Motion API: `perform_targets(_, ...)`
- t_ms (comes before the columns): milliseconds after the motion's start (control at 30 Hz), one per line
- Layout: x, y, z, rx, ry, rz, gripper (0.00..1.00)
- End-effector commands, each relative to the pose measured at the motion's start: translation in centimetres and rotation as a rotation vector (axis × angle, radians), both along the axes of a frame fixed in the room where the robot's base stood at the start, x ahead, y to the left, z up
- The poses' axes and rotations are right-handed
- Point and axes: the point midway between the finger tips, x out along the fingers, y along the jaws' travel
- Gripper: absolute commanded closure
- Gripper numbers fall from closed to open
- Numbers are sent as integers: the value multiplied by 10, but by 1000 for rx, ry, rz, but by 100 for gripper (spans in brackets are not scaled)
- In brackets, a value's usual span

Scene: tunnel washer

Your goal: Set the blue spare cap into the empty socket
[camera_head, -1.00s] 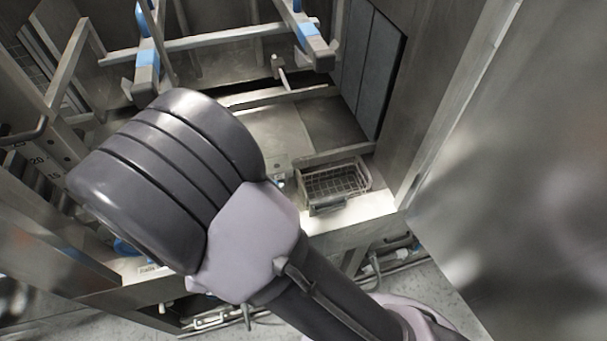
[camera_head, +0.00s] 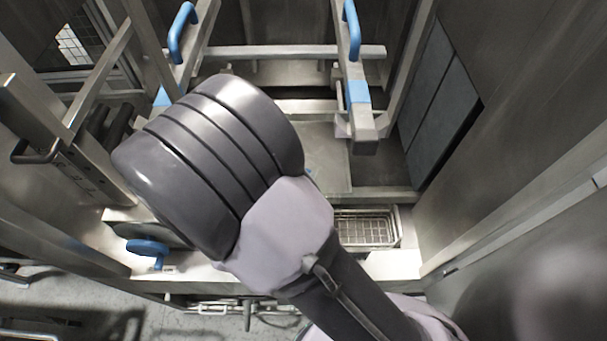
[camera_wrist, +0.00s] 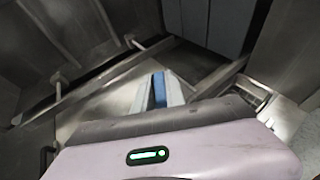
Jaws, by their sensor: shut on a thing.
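In the wrist view my gripper (camera_wrist: 158,92) shows two pale fingers close together, with a blue piece (camera_wrist: 158,86) between them. The blue piece is likely the blue spare cap; only a narrow strip of it shows, so its shape is unclear. A steel surface lies beyond the fingers. In the head view my arm's thick dark end hides the gripper and whatever it holds. I cannot make out the empty socket in either view.
A wire basket (camera_head: 395,232) sits in a recess right of my arm. A blue-handled knob (camera_head: 147,247) is at left. Rails with blue handles (camera_head: 351,30) rise behind. A steel wall (camera_head: 530,120) closes the right side. A flat steel plate (camera_head: 325,150) lies between the rails.

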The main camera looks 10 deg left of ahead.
Motion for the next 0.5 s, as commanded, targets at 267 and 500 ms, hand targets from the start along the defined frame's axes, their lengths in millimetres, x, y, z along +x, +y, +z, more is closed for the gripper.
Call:
perform_targets(267,0,0,-16,0,0,0,100)
perform_targets(500,0,0,-28,0,0,-1,100)
